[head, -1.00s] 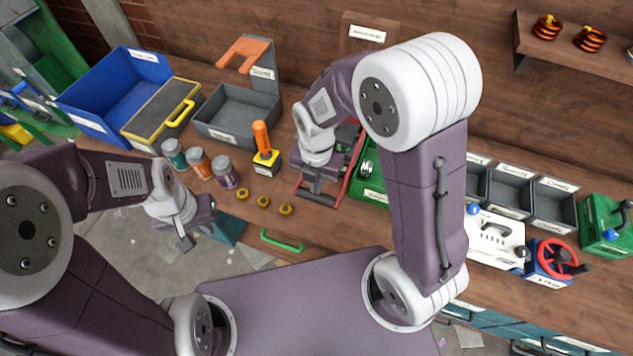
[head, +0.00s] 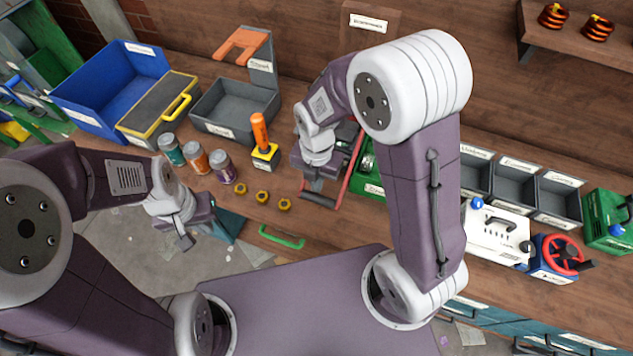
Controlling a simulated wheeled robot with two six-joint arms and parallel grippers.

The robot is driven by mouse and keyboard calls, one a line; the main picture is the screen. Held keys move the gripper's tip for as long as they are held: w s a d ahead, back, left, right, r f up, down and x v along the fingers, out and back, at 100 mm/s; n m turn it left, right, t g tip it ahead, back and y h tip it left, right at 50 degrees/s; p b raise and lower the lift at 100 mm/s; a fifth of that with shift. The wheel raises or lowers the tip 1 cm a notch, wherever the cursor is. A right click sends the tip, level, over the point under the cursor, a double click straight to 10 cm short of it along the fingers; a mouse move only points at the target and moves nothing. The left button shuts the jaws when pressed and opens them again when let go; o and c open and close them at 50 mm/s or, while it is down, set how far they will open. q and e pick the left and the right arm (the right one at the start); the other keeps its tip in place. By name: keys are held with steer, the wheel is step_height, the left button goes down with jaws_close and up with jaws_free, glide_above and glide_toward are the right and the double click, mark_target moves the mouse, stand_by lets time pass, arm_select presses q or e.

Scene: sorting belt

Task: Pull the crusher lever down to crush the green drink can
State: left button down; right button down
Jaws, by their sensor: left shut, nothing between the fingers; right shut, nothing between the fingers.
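The crusher (head: 374,188) is a green machine at the middle of the bench, partly hidden behind my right arm. Its red lever (head: 351,168) slopes down toward me and ends in a black crossbar handle (head: 318,202). My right gripper (head: 316,187) is shut and points down right at the handle; I cannot tell whether it touches. A small shiny shape (head: 368,161) shows in the crusher, perhaps the green can; most of it is hidden. My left gripper (head: 185,241) is shut and empty, off the bench's front edge at the left.
Teal (head: 171,150), orange (head: 195,158) and purple (head: 222,166) cans stand left of an orange-handled tool (head: 260,135). Yellow nuts (head: 262,197) lie near the front edge. A grey bin (head: 236,108) and blue bin (head: 88,122) stand behind. A white machine (head: 497,236) is at right.

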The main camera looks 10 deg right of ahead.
step_height(320, 180, up, 7)
steer(key=p, duration=0.6)
steer(key=shift+f, duration=0.1)
steer(key=s+d+m+b, duration=0.1)
steer(key=s+d+m, duration=0.2)
steer(key=m, duration=1.1)
steer(key=s+d+m+t, duration=0.1)
steer(key=s+d+m, duration=0.3)
steer(key=m, duration=1.1)
steer(key=shift+d+r+m+b, duration=0.3)
steer(key=shift+d+r+b, duration=0.1)
steer(key=shift+d, duration=0.25)
